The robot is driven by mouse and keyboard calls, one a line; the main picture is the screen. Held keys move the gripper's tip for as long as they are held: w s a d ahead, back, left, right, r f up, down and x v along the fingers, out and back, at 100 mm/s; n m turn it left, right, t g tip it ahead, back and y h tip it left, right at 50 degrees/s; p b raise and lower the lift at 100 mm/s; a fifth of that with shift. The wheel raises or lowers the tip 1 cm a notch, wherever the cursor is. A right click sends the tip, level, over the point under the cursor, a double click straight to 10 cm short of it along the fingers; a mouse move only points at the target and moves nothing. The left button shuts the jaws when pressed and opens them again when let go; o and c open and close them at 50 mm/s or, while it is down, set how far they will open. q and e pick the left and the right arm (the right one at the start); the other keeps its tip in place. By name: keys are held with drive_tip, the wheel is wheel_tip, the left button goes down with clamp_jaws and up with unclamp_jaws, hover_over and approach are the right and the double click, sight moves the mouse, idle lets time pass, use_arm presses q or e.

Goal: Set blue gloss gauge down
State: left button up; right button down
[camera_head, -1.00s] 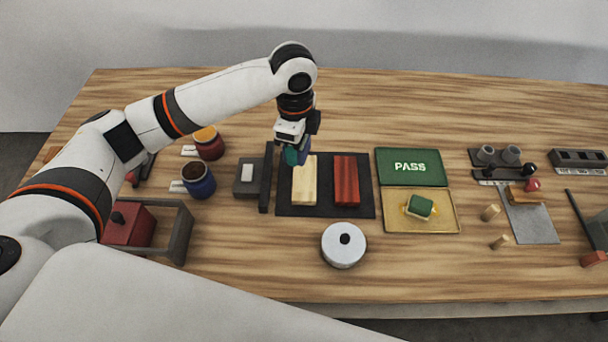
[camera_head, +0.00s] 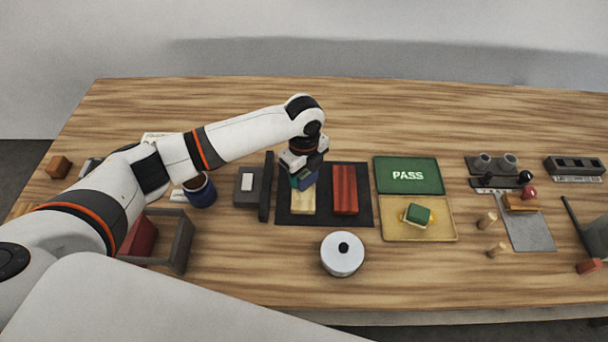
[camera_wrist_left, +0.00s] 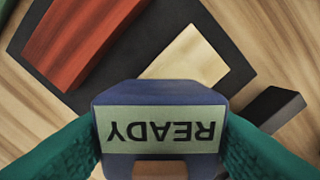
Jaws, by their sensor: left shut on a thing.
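My left gripper (camera_head: 304,180) is shut on the blue gloss gauge (camera_head: 310,180), a blue block with a pale display. In the left wrist view the gauge (camera_wrist_left: 160,95) sits between two teal fingers, and its display reads READY, upside down. In the head view the gauge is over the far end of the pale wooden block (camera_head: 303,201), which lies on a black mat (camera_head: 324,217). I cannot tell whether the gauge touches the block. My right gripper is out of view.
A red block (camera_head: 345,189) lies on the mat's right side. A dark upright bar (camera_head: 266,187) and a grey box (camera_head: 248,186) stand left of the mat. A white round canister (camera_head: 342,260) stands in front. A green PASS panel (camera_head: 407,188) lies to the right. The table's back is clear.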

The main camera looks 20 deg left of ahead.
use_arm(q)
drive_tip(key=shift+f, duration=0.9)
drive_tip(key=shift+f, duration=0.1)
drive_tip(key=o, duration=1.2)
drive_tip(key=shift+c, duration=0.2)
wheel_tip(320, 180, up, 12)
drive_tip(key=shift+r+b, duration=0.1)
drive_tip(key=shift+b, duration=0.6)
